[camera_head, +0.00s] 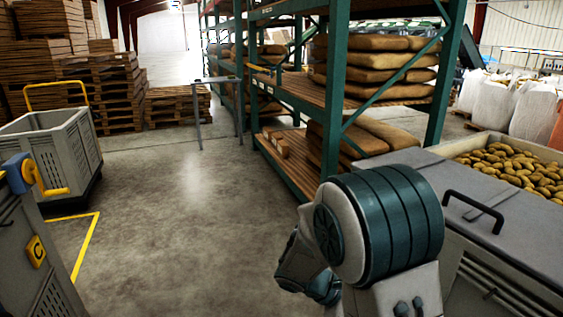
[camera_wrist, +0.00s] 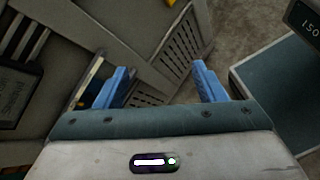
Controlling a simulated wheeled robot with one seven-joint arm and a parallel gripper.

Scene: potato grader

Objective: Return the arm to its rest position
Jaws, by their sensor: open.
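My gripper (camera_wrist: 160,86) shows in the wrist view with its two blue fingers spread apart and nothing between them. It points toward the lower side of a grey machine panel with a slotted vent (camera_wrist: 180,50) and the concrete floor. In the head view my arm (camera_head: 375,230) is folded at the lower right, its teal joint in front of the grey grader housing. The gripper itself is hidden in the head view.
A bin of potatoes (camera_head: 515,168) and a lid with a black handle (camera_head: 475,212) are at the right. A shelf rack with sacks (camera_head: 335,90) stands behind. A grey crate cart (camera_head: 50,150) is at the left. The concrete floor (camera_head: 180,200) between is clear.

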